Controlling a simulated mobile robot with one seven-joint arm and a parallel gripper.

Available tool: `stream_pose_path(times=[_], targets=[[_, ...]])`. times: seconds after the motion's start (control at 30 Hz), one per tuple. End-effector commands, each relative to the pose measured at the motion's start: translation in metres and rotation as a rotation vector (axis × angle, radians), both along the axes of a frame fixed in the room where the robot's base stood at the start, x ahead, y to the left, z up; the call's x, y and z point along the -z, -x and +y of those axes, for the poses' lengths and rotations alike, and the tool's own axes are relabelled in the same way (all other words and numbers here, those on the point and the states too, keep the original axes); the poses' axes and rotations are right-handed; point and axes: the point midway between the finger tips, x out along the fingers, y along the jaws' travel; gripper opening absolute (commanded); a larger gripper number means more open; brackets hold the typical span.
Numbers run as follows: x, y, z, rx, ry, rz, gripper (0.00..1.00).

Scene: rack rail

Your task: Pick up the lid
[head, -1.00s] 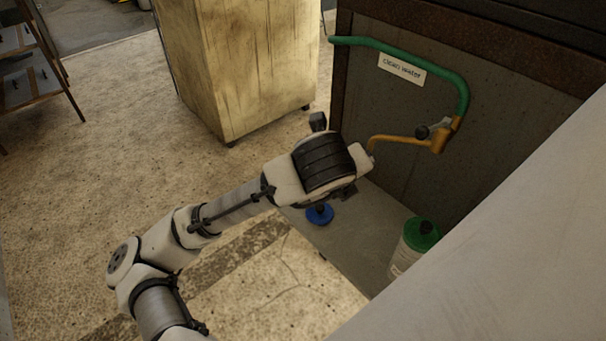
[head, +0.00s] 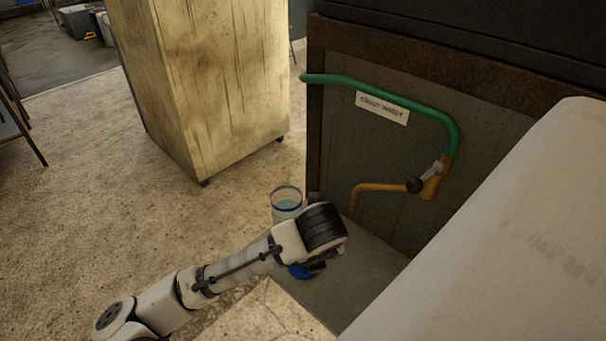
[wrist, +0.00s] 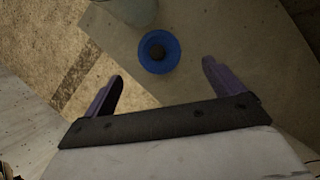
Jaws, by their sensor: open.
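The lid is a round blue disc with a dark knob (wrist: 158,51). In the wrist view it lies on a grey surface, beyond and roughly between my fingertips. In the head view only part of the blue lid (head: 299,272) shows below my wrist, which hides the rest. My gripper (wrist: 161,80) is open and empty, its two dark purple fingers wide apart and apart from the lid. In the head view the fingers are mostly hidden behind my wrist.
A clear container with a blue rim (head: 286,203) stands just behind my wrist. A yellow tap (head: 385,187) on a green pipe (head: 400,93) with a "clean water" label is on the dark panel. A tall wooden cabinet (head: 205,85) stands behind. The grey shelf (head: 365,260) is clear at right.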

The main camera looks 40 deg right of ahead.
Motion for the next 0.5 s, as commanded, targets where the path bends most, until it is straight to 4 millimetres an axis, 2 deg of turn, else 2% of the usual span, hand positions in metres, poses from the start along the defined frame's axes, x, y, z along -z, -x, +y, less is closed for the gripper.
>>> stream_pose_path(times=[0.27,0.5], targets=[[0.02,-0.008,-0.003,-0.002,0.0,0.0,0.93],[0.053,-0.02,-0.008,-0.001,-0.001,0.001,0.93]])
